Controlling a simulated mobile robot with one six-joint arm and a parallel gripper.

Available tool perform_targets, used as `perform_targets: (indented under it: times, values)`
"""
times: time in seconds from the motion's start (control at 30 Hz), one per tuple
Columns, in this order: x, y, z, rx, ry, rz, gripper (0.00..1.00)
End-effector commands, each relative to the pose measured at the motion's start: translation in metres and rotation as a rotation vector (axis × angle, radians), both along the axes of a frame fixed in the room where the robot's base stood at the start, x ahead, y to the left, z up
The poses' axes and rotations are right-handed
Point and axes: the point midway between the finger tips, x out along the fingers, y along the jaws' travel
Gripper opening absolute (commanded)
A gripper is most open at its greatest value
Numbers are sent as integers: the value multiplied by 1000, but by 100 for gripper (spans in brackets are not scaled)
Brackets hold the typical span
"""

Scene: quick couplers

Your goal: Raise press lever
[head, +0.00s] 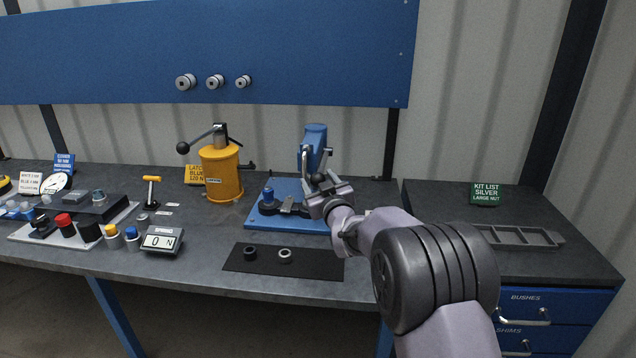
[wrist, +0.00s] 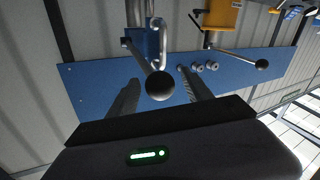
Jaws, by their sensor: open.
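The blue press (head: 315,138) stands at the back of a blue base plate (head: 262,216) on the bench. Its upper part also shows in the wrist view (wrist: 152,45). The press lever is a metal rod (wrist: 139,56) ending in a black ball knob (wrist: 160,86). My gripper (head: 322,186) is in front of the press and hides part of it in the head view. In the wrist view my gripper (wrist: 158,77) is open, with the ball knob appearing between its two fingers. I cannot tell whether either finger touches the knob.
A yellow press (head: 220,172) with its own ball-ended lever stands left of the blue one. A black mat (head: 310,267) with two rings lies in front. A small display (head: 162,240) and several coloured parts are farther left. A grey tray (head: 518,237) is at right.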

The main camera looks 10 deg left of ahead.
Motion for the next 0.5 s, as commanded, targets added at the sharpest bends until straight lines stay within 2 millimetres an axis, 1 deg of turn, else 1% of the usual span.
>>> perform_targets:
  times: [0.1,0.3,0.33,0.47,0.5]
  values:
    - [5,2,0,0,0,0,59]
    - [5,2,1,0,0,0,59]
    - [5,2,1,0,0,0,57]
    - [5,2,1,0,0,0,31]
    - [5,2,0,0,0,0,23]
